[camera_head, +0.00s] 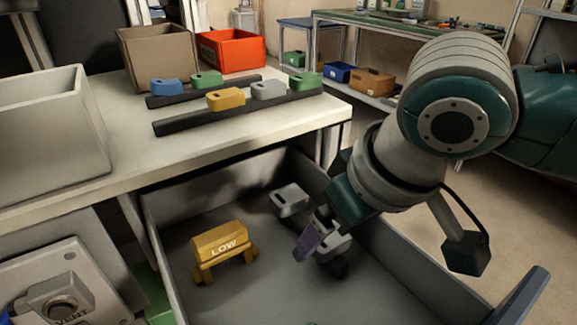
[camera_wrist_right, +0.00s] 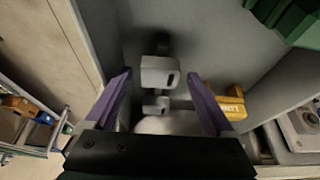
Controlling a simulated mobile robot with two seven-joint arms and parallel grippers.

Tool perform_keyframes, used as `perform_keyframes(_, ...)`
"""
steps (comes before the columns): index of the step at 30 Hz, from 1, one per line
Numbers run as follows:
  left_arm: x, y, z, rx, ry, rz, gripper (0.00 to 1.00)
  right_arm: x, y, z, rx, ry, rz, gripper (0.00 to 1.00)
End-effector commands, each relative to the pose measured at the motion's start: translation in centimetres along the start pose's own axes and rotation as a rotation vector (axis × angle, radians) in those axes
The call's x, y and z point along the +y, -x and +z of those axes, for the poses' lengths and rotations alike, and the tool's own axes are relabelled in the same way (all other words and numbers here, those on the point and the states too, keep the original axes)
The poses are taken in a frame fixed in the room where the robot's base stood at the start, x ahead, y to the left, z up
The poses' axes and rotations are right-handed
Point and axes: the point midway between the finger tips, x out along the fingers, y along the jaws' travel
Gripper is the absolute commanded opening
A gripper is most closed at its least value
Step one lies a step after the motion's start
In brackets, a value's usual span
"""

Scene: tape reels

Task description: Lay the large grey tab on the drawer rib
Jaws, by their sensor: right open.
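Two grey tabs are in the open grey drawer (camera_head: 378,278). One (camera_head: 288,200) is toward the back; the other (camera_head: 335,243) is partly hidden behind my right gripper. They appear to sit along a dark rib (camera_head: 339,268), mostly covered. Another grey tab (camera_head: 268,90) is on a dark bar on the table. I cannot tell which is the large one. My right gripper (camera_head: 309,241) has purple fingers, is open and empty, above the drawer. The wrist view shows the nearer tab (camera_wrist_right: 158,73) and the farther tab (camera_wrist_right: 155,105) between the spread fingers, lower down. My left gripper is out of view.
On the table (camera_head: 120,160), two dark bars hold blue, green and yellow tabs. A cardboard box (camera_head: 158,58), a red bin (camera_head: 230,51) and a pale box (camera_head: 50,130) stand there too.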

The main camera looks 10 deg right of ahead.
Motion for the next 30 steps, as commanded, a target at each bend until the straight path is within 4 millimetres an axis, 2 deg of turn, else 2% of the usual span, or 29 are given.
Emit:
perform_keyframes(4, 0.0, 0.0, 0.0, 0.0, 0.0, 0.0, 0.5, 0.0, 0.3, -0.1, 0.001, 0.001, 0.0, 0.88)
perform_keyframes(7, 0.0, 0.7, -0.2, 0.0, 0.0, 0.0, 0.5, 0.0, 1.7, -0.3, 0.001, 0.0, 0.0, 0.88)
perform_keyframes(15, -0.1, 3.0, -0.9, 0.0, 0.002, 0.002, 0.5, 0.0, 7.8, -0.4, 0.002, 0.001, -0.001, 0.88)
perform_keyframes(21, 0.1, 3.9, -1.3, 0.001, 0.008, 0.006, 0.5, 0.0, 11.2, -0.3, 0.001, 0.0, 0.0, 0.88)
perform_keyframes(25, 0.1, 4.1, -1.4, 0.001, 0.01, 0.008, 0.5, 0.0, 12.1, -0.2, -0.001, -0.001, 0.0, 0.88)
perform_keyframes(30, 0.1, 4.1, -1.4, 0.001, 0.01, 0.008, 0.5, 0.0, 12.3, -0.1, 0.0, -0.002, -0.001, 0.88)
